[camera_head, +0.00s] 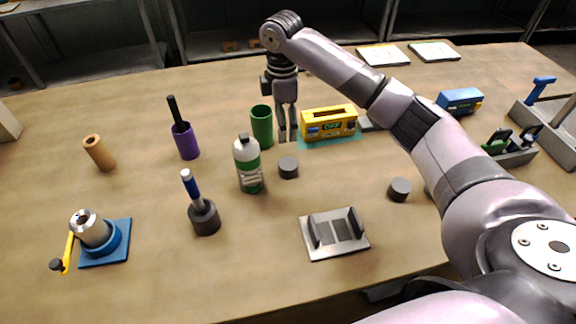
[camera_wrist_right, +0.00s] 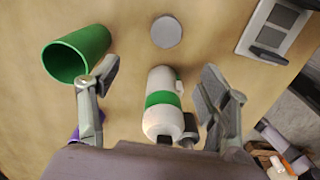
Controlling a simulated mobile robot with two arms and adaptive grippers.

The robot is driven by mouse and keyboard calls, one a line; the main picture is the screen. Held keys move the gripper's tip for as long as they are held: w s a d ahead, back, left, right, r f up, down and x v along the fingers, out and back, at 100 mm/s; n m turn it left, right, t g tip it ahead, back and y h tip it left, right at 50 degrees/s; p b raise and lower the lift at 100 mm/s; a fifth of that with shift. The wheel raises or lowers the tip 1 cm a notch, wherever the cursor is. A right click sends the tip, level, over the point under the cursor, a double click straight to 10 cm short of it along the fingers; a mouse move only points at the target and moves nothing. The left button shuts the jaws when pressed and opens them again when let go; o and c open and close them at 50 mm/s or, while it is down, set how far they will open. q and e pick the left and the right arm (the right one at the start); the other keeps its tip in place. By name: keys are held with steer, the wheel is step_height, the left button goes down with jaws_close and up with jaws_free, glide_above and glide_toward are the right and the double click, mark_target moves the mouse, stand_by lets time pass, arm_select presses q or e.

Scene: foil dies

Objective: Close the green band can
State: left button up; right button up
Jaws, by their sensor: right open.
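The white can with a green band (camera_head: 248,172) stands upright near the middle of the table. In the right wrist view the can (camera_wrist_right: 160,108) shows from above, between my spread fingers in the picture, with a small dark part at its top. My right gripper (camera_head: 287,138) points down, behind and to the right of the can in the head view. The gripper (camera_wrist_right: 160,72) is open and empty, apart from the can in the head view. A grey round piece (camera_head: 288,167) lies just right of the can; another (camera_head: 399,190) lies further right. My left gripper is not in view.
A green open cup (camera_head: 262,127) stands close behind the can. A purple cup (camera_head: 186,143) and a dark pot with a blue-handled tool (camera_head: 205,218) stand left. A yellow box (camera_head: 329,123) is behind right, a grey cradle (camera_head: 334,246) in front right. The front left-middle is free.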

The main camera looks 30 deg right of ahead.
mark_target(286, 163)
step_height(286, 163, down, 10)
steer(key=shift+f+p, duration=0.2)
steer(key=shift+p, duration=0.75)
steer(key=shift+s, duration=0.1)
steer(key=shift+s+f, duration=0.1)
steer(key=shift+f, duration=0.15)
steer(key=f+p, duration=0.1)
steer(key=f, duration=0.2)
steer(key=shift+s+d+f+p, duration=0.15)
steer(key=shift+s+f+p, duration=0.15)
steer(key=shift+s+p, duration=0.1)
steer(key=shift+w+f, duration=0.1)
steer(key=shift+f, duration=0.45)
steer(key=shift+c, duration=0.4)
steer(key=c, duration=0.8)
